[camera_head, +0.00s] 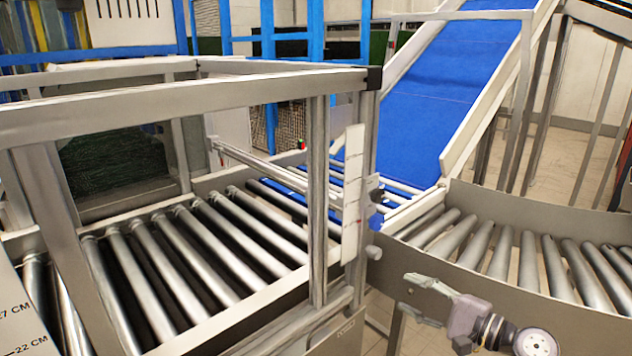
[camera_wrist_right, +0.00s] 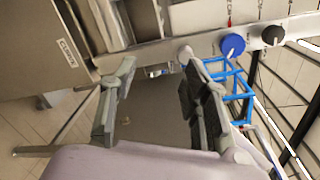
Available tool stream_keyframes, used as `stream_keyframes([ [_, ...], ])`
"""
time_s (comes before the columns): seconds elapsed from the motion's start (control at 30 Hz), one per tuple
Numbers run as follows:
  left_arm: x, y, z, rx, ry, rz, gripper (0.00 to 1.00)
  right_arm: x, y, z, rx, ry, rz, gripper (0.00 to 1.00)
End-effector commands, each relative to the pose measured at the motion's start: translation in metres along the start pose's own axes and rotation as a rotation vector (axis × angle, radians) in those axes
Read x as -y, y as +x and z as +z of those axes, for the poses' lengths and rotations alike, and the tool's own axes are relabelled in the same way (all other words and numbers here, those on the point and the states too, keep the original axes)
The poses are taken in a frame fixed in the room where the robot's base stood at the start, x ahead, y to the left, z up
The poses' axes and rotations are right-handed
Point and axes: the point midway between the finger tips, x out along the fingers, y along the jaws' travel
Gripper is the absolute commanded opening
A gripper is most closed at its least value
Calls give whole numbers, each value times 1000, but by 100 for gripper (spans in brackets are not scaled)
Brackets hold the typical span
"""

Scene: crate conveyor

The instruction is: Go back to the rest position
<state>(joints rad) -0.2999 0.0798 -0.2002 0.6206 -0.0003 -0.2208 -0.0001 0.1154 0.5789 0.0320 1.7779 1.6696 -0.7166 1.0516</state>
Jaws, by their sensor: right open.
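My right gripper (camera_head: 425,300) is at the lower right of the head view, in front of the curved roller conveyor's side wall. The right wrist view shows its two fingers (camera_wrist_right: 155,105) spread apart with nothing between them. My left gripper is in neither view. No crate shows on the rollers that are in view.
A straight roller conveyor (camera_head: 185,262) runs under a metal frame (camera_head: 180,104) at the left. A curved roller conveyor (camera_head: 490,250) lies at the right. A blue inclined belt (camera_head: 435,90) rises behind. A blue knob (camera_wrist_right: 232,45) and a black knob (camera_wrist_right: 272,35) are near my right gripper.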

Motion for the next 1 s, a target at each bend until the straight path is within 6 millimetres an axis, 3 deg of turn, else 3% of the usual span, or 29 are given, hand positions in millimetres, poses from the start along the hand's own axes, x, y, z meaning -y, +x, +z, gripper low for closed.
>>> stream_keyframes([
  [0.17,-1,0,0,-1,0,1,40,-119,-3,43,35,-360,279,43],
  [0.3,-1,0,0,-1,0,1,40,-210,-31,74,86,-719,543,43],
  [0.4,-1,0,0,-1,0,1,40,-255,-60,88,121,-942,721,43],
  [0.6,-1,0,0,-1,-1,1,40,-294,-112,100,167,-1209,985,43],
  [1.0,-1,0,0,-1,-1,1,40,-307,-195,112,225,-1416,1347,43],
])
